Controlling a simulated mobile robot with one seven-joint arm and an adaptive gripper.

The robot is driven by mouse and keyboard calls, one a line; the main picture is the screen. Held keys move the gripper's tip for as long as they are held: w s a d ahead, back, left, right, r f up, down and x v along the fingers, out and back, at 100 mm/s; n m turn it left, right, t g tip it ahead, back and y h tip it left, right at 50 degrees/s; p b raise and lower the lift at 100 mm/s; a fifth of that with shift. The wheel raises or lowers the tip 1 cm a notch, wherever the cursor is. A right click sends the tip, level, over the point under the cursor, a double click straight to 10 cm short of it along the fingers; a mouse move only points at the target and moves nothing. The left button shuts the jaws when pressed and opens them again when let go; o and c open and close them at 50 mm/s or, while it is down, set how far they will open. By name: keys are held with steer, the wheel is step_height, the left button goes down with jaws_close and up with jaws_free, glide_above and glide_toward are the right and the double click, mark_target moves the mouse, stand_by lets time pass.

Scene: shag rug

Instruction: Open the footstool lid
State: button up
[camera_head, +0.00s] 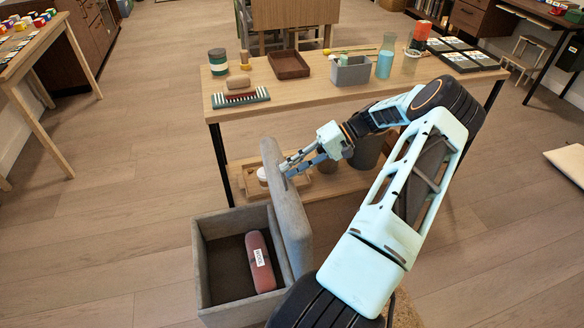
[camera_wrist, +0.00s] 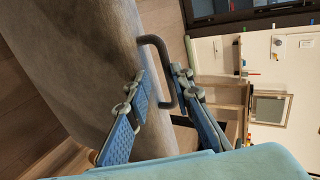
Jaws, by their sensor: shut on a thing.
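The footstool is a grey box (camera_head: 201,265) on the floor. Its grey padded lid (camera_head: 287,205) stands raised, nearly upright, along the box's right side, so the inside shows. In the wrist view the lid (camera_wrist: 85,65) fills the left half, with a dark bent handle (camera_wrist: 158,42) on its face. My gripper (camera_head: 289,168) is at the lid's upper part. In the wrist view my gripper (camera_wrist: 158,98) has its blue-padded fingers on either side of the handle and is shut on it. My arm hides part of the footstool's right side.
A dull red cylinder (camera_head: 261,268) with a white label lies inside the box. Behind the lid stands a wooden table (camera_head: 310,101) with a lower shelf and several items, including a grey bin (camera_head: 352,72).

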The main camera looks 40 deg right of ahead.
steer(key=v, duration=1.2)
